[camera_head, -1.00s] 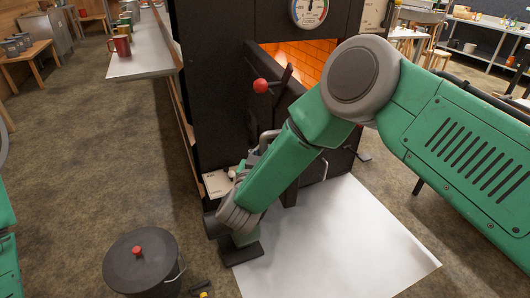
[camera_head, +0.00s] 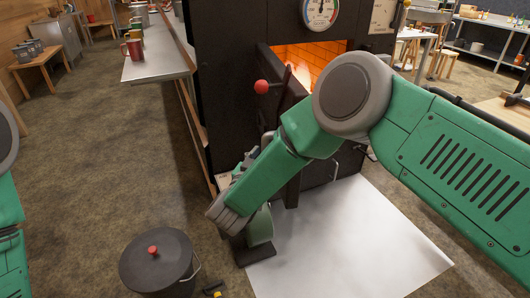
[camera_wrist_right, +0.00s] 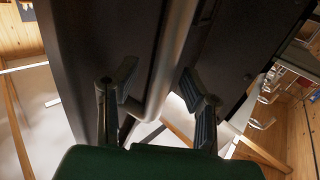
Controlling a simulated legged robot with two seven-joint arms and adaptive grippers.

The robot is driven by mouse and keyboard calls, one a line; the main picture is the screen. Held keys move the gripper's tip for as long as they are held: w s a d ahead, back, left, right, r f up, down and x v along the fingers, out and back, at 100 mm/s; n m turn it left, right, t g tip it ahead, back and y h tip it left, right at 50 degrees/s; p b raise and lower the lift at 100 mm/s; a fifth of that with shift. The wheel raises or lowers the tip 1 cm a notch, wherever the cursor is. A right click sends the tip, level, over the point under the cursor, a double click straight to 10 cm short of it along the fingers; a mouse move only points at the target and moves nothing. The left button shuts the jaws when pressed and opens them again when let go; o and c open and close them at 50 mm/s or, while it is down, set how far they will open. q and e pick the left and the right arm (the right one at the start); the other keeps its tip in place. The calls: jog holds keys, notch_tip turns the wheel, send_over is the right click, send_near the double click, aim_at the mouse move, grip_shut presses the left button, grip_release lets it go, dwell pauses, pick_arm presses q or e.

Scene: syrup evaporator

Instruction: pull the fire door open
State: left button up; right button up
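The black fire door (camera_head: 285,101) stands ajar at the front of the dark evaporator, with orange firebrick glowing behind it. A lever with a red ball (camera_head: 262,87) sticks out near its top. My right forearm crosses the lower door and hides most of the right gripper in the head view. In the right wrist view, the right gripper (camera_wrist_right: 160,98) has its two fingers apart, one on either side of a grey bar handle (camera_wrist_right: 172,60) on a dark panel. I see no clear finger contact with the bar. My left arm shows at the left edge; its gripper is out of view.
A white sheet (camera_head: 345,245) lies on the floor before the evaporator. A black lidded pot (camera_head: 158,266) with a red knob stands at the lower left. A metal counter with mugs (camera_head: 157,66) runs along the left.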

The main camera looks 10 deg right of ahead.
jog(key=shift+w, duration=0.2)
jog(key=v, duration=1.2)
jog(key=shift+a, duration=0.15)
jog(key=shift+f, duration=0.15)
